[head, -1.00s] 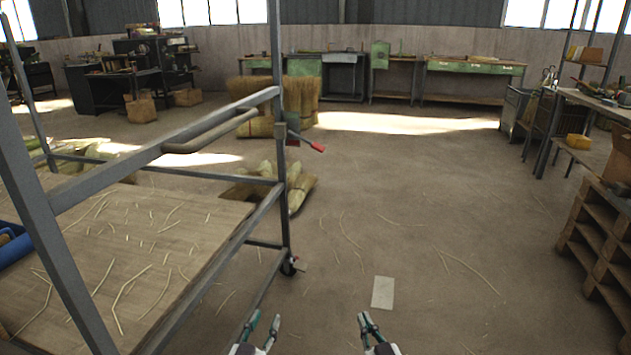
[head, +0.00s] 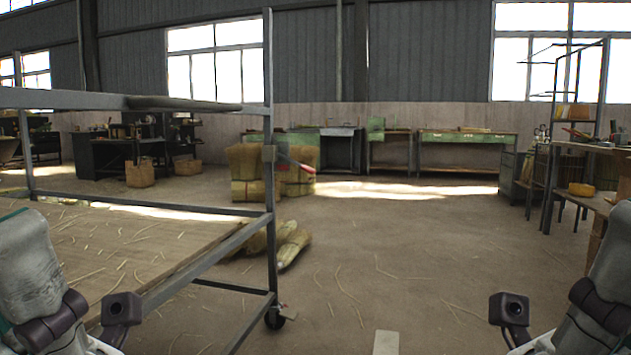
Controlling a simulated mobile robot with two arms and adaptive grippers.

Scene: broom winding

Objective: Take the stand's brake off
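The stand (head: 271,190) is a grey metal frame with a wooden deck, filling the left side of the head view. A caster wheel (head: 275,319) sits under its near right post. A small pale pedal-like piece (head: 288,312) sticks out at the caster; whether it is a brake, and its setting, I cannot tell. A red-tipped lever (head: 306,168) sticks out to the right from a bracket partway up the same post. Parts of my arms show at the lower left and right edges, apart from the post. I see no fingertips of either gripper.
Straw bundles (head: 293,243) lie on the floor behind the post. Loose straw covers the deck and floor. A pale flat sheet (head: 386,343) lies at the bottom middle. A workbench (head: 590,200) stands at the right. The floor between stand and workbench is largely open.

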